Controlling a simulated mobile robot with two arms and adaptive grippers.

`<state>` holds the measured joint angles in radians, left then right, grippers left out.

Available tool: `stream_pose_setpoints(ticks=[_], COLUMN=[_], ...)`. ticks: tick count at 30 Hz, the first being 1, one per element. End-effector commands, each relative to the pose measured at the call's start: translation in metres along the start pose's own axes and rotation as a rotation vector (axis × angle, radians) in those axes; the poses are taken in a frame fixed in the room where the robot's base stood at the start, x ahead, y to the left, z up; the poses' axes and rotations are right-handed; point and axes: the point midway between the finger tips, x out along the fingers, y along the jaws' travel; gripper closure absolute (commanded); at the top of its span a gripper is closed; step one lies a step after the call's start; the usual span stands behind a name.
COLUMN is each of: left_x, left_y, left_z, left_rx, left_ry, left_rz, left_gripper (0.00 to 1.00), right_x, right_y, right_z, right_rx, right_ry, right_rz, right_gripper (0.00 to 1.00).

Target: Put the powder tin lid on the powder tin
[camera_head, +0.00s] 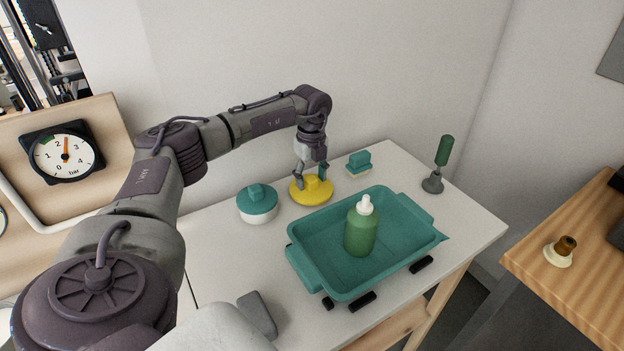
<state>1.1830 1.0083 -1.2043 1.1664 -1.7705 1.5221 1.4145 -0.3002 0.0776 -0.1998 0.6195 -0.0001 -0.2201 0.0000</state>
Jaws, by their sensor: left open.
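A round yellow lid-like piece with a raised knob (312,191) lies on the white table near the wall; I take it for the powder tin lid. My left gripper (310,174) points down over it, open, with its fingers on either side of the knob; I cannot tell whether they touch it. A round white container with a teal knobbed top (257,203) stands just left of it. I cannot tell for sure which container is the powder tin. My right gripper is not in view.
A teal tray (312,275) holds a green bottle with a white nozzle (361,230). A small teal-and-cream block (358,163) and a green-handled tool on a grey base (439,165) stand behind. A grey block (257,314) lies in front. The white table (215,262) is clear at left.

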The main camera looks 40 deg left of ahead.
Motion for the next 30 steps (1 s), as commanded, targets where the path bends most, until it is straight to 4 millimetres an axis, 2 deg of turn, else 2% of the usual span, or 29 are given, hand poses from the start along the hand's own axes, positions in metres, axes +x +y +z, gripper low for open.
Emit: stream_pose_setpoints(ticks=[1,9,12,30], left_x=[0.0002,0.0001,0.0000,-0.0058], left_y=[-0.0001,-0.0001,-0.0002,-0.0002], left_z=[-0.0001,-0.0001,0.0000,0.0001], left_rx=[0.000,0.000,0.000,0.000], left_ry=[0.000,0.000,0.000,0.000], left_rz=[0.000,0.000,0.000,-0.001], left_gripper=[0.42,0.87,1.00,1.00], right_x=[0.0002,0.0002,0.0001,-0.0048], right_y=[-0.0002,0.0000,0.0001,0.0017], right_z=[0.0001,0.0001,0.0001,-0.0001], right_rx=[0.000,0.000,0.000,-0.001], right_ry=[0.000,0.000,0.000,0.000], right_rz=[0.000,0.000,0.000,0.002], right_gripper=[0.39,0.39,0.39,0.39])
